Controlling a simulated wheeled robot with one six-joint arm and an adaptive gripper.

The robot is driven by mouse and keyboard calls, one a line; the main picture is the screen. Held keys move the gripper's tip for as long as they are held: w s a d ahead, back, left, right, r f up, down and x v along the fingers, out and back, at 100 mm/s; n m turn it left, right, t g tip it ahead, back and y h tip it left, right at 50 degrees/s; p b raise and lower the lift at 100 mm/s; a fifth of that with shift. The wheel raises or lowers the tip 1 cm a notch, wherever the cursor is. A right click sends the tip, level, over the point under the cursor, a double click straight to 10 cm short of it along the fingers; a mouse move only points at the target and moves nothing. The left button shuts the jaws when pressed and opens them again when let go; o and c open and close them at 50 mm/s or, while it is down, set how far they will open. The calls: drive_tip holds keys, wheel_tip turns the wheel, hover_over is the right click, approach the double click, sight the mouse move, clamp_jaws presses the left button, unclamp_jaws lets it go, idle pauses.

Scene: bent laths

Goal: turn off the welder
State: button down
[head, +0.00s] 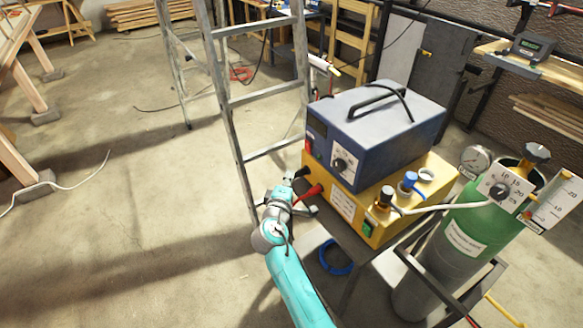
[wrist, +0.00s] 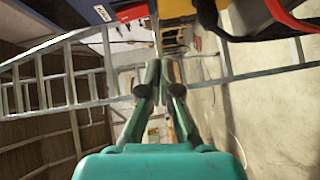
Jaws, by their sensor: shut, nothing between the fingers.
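The welder (head: 375,125) is a blue box with a black top handle and a dial (head: 342,163) on its front. It stands on a yellow unit (head: 345,206) with a red plug (head: 310,191) and a green switch (head: 367,229). A small red part (head: 308,147) shows at the left of the blue front; I cannot tell its setting. My gripper (head: 288,178) is at the left front of the welder, close to the red plug. In the wrist view my gripper (wrist: 160,68) is shut and empty. A blue-and-red body (wrist: 128,10) shows at the top there.
A metal stepladder (head: 232,105) stands just behind my gripper. A green gas cylinder (head: 465,235) with gauges stands right of the yellow unit. A blue hose coil (head: 335,258) hangs below the unit. The floor at the left is mostly clear, with a white cable (head: 75,182).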

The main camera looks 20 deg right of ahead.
drive_tip(key=shift+f+v, duration=0.15)
drive_tip(key=shift+v, duration=0.6)
drive_tip(key=shift+f+v, duration=0.15)
drive_tip(key=shift+v, duration=0.6)
drive_tip(key=s+d+f+y, duration=0.2)
drive_tip(key=s+f+y, duration=0.2)
drive_tip(key=s+f, duration=0.9)
drive_tip(key=s+f+m+g+y, duration=0.1)
drive_tip(key=s+f+m+y, duration=0.15)
drive_tip(key=s, duration=1.45)
drive_tip(key=s+r+m, duration=0.3)
drive_tip(key=s+r, duration=0.2)
drive_tip(key=s, duration=0.3)
drive_tip(key=s+d+r+m, duration=0.1)
drive_tip(key=s+r+m, duration=0.2)
drive_tip(key=s+r, duration=0.3)
drive_tip(key=s+r+m+y, duration=0.1)
drive_tip(key=s+r+m, duration=0.2)
drive_tip(key=s, duration=0.9)
wheel_tip(320, 180, up, 3)
drive_tip(key=shift+d+f+t, duration=0.15)
drive_tip(key=shift+d+t, duration=0.1)
drive_tip(key=shift+t, duration=0.15)
drive_tip(key=shift+d, duration=0.1)
